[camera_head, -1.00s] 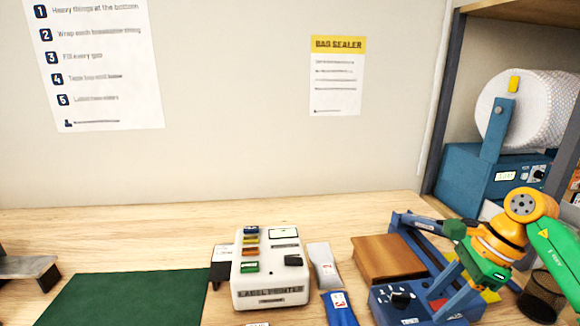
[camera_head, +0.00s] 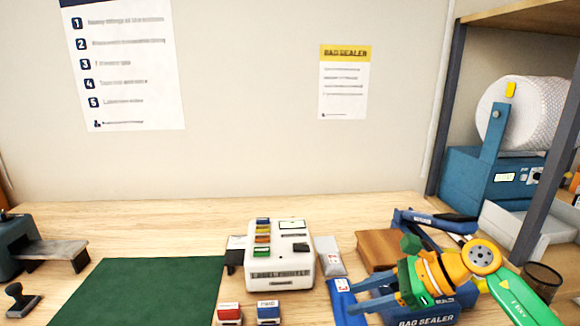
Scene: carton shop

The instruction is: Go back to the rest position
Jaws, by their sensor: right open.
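My right gripper (camera_head: 380,272) comes in from the lower right on a green and orange arm. Its blue fingers are spread apart, with nothing seen between them. It hangs over or just in front of the blue bag sealer (camera_head: 428,316) and hides part of it. A brown block (camera_head: 375,247) lies behind the fingers. My left gripper is not in view.
A white label printer (camera_head: 280,272) stands mid-table, with grey and blue packets (camera_head: 342,300) beside it. Two stamps (camera_head: 268,311) are in front. A green mat (camera_head: 150,290) lies clear at left. A shelf post (camera_head: 540,170) and mesh cup (camera_head: 541,282) stand at right.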

